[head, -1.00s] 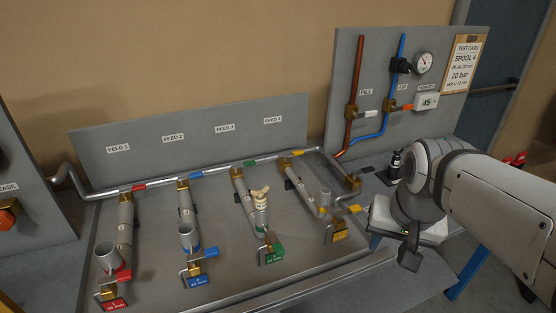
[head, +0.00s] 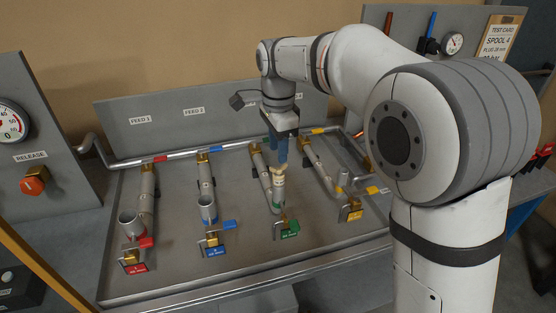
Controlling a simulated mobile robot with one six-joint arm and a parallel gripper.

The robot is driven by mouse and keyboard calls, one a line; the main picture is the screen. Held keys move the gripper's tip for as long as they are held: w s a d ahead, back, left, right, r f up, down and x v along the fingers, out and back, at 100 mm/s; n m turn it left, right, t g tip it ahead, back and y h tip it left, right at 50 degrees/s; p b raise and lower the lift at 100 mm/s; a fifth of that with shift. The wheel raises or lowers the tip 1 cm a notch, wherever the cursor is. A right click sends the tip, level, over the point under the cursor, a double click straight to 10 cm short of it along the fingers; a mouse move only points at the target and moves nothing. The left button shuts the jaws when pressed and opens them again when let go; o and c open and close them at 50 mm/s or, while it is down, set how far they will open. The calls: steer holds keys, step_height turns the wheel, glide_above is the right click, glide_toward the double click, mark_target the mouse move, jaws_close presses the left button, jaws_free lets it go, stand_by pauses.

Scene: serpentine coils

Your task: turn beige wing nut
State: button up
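The beige wing nut (head: 279,185) sits on top of the upright open end of the green-marked pipe (head: 278,203), third from the left on the grey panel. My gripper (head: 280,163) points down right above it, its blue fingers at or just over the nut's top. The fingers hide part of the nut's wings. I cannot tell whether they touch it or how far apart they are.
Red-marked (head: 131,223) and blue-marked (head: 208,209) pipe ends stand to the left; a yellow-marked branch (head: 343,179) stands to the right. Small valve handles line the front. A long silver pipe (head: 180,156) runs behind. My arm covers much of the right side.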

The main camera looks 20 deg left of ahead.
mark_target(278, 165)
step_height(278, 165, down, 5)
steer(key=shift+f, duration=0.1)
stand_by(0.3)
jaws_close()
steer(key=shift+a, duration=0.25)
steer(key=shift+d, duration=0.25)
